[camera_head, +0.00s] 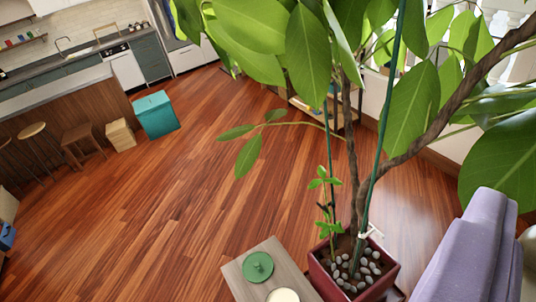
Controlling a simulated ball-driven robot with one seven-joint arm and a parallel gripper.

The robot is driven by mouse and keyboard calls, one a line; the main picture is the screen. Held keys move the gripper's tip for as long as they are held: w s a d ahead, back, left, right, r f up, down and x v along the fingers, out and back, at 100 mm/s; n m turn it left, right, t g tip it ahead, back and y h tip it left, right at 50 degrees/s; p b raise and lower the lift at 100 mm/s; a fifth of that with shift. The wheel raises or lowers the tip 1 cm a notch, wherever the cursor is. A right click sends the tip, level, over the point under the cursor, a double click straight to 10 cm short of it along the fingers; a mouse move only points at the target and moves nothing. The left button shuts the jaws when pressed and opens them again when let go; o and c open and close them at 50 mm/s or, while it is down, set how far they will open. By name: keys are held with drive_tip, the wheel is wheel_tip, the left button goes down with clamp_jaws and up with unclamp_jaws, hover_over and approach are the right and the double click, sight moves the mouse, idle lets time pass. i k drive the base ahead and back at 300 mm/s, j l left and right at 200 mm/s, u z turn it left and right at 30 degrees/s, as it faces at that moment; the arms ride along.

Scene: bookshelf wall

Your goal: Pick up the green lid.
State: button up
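The green lid (258,267) is a round disc with a small knob on top. It lies on a small grey-brown wooden table (238,277) at the bottom middle of the head camera view. A round cream-coloured thing (283,295) is beside it, cut off by the bottom edge. My gripper is not in view.
A dark red pot (371,292) with pebbles and a tall leafy plant stands right of the table; its leaves (300,45) fill the top right. A purple seat (468,255) is at the right. A teal box (156,114), stools and a kitchen counter are far left. The wooden floor (170,210) between is clear.

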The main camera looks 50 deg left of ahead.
sight(258, 266)
drive_tip(key=k+u, duration=0.25)
drive_tip(key=u, duration=0.25)
drive_tip(key=k+u, duration=0.3)
drive_tip(key=u, duration=0.2)
